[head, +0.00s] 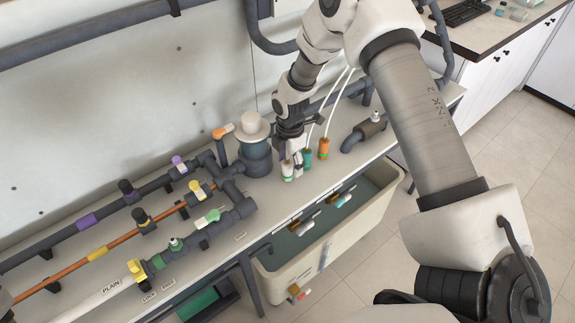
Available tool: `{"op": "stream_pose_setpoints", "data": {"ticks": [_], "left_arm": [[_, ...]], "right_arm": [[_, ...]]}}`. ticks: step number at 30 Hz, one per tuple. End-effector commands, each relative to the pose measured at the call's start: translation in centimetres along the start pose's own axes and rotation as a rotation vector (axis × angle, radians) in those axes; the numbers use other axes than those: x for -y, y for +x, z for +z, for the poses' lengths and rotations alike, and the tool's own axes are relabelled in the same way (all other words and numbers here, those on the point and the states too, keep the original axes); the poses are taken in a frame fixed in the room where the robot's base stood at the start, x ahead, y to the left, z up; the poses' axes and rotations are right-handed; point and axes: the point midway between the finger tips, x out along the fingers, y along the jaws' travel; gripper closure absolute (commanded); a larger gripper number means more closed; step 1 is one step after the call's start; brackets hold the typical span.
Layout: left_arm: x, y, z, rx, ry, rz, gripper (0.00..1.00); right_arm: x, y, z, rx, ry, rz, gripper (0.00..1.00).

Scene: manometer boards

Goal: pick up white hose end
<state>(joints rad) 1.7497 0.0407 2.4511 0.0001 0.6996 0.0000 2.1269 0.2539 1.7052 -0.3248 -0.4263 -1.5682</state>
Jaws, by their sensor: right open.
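A small group of coloured hose ends stands on the bench below my right gripper (293,148). One is a white hose end (298,163), next to a white and green one (287,171), a green one (307,159) and an orange one (324,149). Thin white hoses (335,105) rise from the green and orange ends behind my arm. My right gripper is open, pointing down just above the white pieces. Its fingers are dark and small, and I cannot tell whether they are around or behind the white end. My left gripper is not in view.
A grey cylinder with a cream cap (253,127) stands close left of my right gripper. Pipes with coloured valves (203,220) fill the bench's left part. A dark pipe fitting (360,134) lies to the right. A cream water trough (330,255) hangs along the bench's front edge.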

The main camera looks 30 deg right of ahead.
Motion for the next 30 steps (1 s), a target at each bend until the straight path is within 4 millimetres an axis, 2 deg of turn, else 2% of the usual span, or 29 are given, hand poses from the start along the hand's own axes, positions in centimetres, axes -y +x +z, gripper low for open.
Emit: {"op": "stream_pose_setpoints", "data": {"ticks": [1, 4, 11, 13, 17, 30], "left_arm": [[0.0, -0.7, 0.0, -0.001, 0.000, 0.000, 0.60], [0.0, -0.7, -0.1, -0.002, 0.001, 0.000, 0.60], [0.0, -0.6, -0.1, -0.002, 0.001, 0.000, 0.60], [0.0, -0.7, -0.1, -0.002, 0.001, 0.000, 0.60], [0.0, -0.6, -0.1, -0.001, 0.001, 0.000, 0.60], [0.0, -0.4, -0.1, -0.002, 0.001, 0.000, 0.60]], "right_arm": [[0.1, 0.8, -0.1, 0.001, -0.002, -0.005, 0.34], [0.1, 2.5, -0.1, 0.001, -0.001, -0.003, 0.34], [0.0, 3.1, -0.1, 0.001, -0.001, 0.000, 0.34], [0.0, 3.1, -0.1, 0.001, -0.001, 0.000, 0.52], [0.0, 3.1, -0.1, 0.000, -0.001, -0.001, 0.98], [0.0, 2.7, -0.1, 0.000, -0.001, 0.000, 0.99]]}}
